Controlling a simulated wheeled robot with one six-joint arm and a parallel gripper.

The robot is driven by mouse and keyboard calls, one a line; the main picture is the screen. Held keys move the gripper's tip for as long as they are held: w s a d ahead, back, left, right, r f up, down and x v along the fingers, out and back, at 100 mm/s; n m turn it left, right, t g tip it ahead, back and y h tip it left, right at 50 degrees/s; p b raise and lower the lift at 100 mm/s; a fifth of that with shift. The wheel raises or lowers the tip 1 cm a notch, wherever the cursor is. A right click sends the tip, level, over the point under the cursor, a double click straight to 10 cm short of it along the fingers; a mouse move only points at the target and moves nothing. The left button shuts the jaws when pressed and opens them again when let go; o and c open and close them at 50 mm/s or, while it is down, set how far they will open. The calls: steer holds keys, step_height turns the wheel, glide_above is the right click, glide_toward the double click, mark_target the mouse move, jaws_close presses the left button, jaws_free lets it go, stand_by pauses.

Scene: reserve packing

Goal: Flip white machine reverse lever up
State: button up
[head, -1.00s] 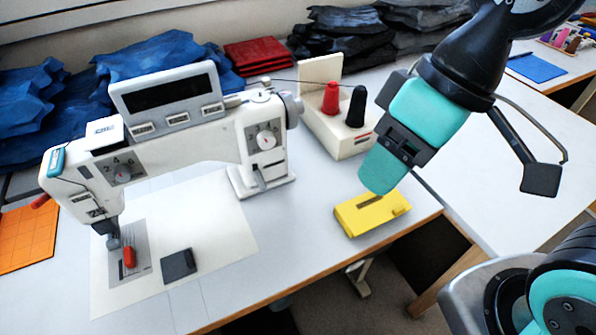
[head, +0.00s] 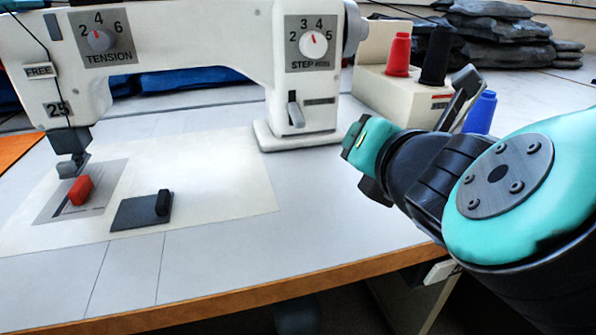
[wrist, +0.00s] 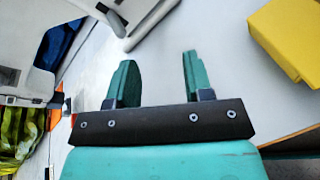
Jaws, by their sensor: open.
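The white sewing machine (head: 180,50) stands on the pale table in the head view. Its grey reverse lever (head: 296,112) sits in the front of the right column, below the STEP dial (head: 313,44), and slants downward. My gripper (head: 352,138) is to the right of the lever, apart from it, and seen mostly from behind my wrist. In the wrist view my gripper's two teal fingers (wrist: 160,68) are apart with nothing between them.
A yellow box (wrist: 288,38) lies to the right in the wrist view. A dark grey block (head: 142,211) lies on the table. Free table lies before the column.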

mark_target(301, 119)
steer(key=a+n+t+y+b, duration=0.1)
steer(key=n, duration=0.1)
steer(key=s+a+f+n+y+b, duration=0.1)
steer(key=a+n+b, duration=0.1)
steer(key=s+a+f+n+t+b, duration=0.1)
steer(key=n, duration=0.1)
steer(key=shift+a+f+t+y+b, duration=0.15)
steer(key=shift+f+t+y+b, duration=0.15)
steer(key=shift+y, duration=0.1)
steer(key=shift+s+a+r+n, duration=0.1)
steer(key=shift+a+r+n, duration=0.1)
steer(key=shift+n, duration=0.5)
steer(key=shift+a+r, duration=0.15)
steer(key=shift+r, duration=0.05)
steer(key=shift+w+r+p, duration=0.2)
steer(key=shift+r+p, duration=0.05)
steer(key=shift+p, duration=0.35)
steer(key=w+p, duration=0.1)
steer(key=p, duration=0.1)
steer(key=shift+w+a+r+p, duration=0.15)
steer(key=shift+a+r+p, duration=0.05)
steer(key=shift+p, duration=0.1)
steer(key=p+x, duration=1.2)
steer(key=x, duration=0.2)
steer(key=shift+w+f, duration=0.1)
steer(key=shift+w+a+f, duration=0.1)
steer(key=shift+w+a, duration=0.2)
steer(key=shift+w, duration=0.35)
steer(key=shift+p, duration=0.35)
jaws_close()
